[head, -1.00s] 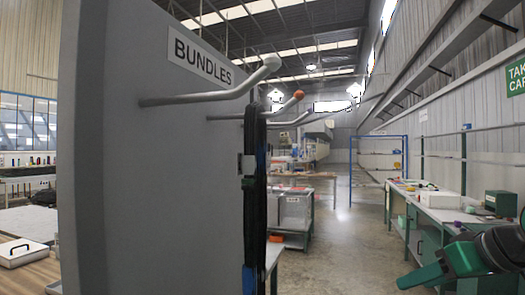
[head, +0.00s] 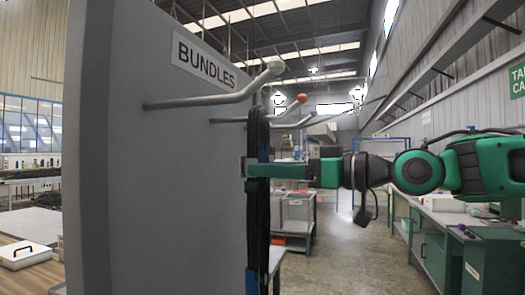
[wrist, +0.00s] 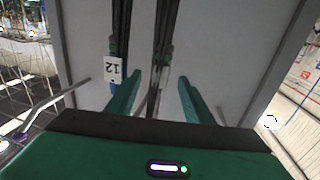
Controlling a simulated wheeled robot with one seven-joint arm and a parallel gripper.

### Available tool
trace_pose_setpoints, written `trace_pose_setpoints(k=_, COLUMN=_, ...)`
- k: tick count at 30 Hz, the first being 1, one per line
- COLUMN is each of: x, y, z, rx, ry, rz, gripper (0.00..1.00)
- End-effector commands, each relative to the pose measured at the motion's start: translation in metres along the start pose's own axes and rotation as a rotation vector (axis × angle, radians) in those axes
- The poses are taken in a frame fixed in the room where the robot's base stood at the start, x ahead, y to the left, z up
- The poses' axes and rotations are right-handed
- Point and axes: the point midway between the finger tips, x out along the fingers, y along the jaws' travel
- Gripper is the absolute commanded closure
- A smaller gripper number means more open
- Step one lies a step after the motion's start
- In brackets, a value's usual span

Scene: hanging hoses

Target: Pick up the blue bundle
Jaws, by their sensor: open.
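A dark hanging bundle (head: 257,215) shows below the pegs in the head view, with blue (head: 252,281) near its lower end. In the wrist view two dark bundles hang: one at left (wrist: 121,35) with a white tag marked 12 and a little blue below it, and one in the middle (wrist: 160,40). I cannot tell for certain which is the blue one. My gripper (head: 254,171) reaches in from the right, across the hanging bundle. In the wrist view my gripper (wrist: 157,98) is open, with dark strands between or just beyond its fingers.
A grey panel (head: 150,190) labelled BUNDLES stands at left, with a white-tipped peg (head: 215,98) and an orange-tipped peg (head: 285,110) sticking out. A trolley (head: 298,215) stands behind. A workbench (head: 440,215) lines the right; floor between is clear.

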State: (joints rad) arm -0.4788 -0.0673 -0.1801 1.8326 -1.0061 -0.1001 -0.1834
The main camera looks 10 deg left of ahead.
Motion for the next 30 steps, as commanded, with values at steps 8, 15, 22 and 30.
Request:
trace_pose_setpoints(k=8, x=0.031, y=0.001, z=-0.005, rx=0.000, ry=-0.001, rz=-0.002, gripper=0.53)
trace_pose_setpoints(k=15, x=0.052, y=0.001, z=-0.005, rx=0.000, ry=-0.002, rz=0.001, gripper=0.53)
trace_pose_setpoints(k=22, x=0.053, y=0.002, z=-0.005, rx=0.000, ry=-0.001, rz=0.002, gripper=0.53)
trace_pose_setpoints(k=30, x=0.052, y=0.002, z=-0.006, rx=0.000, ry=-0.001, rz=0.002, gripper=1.00)
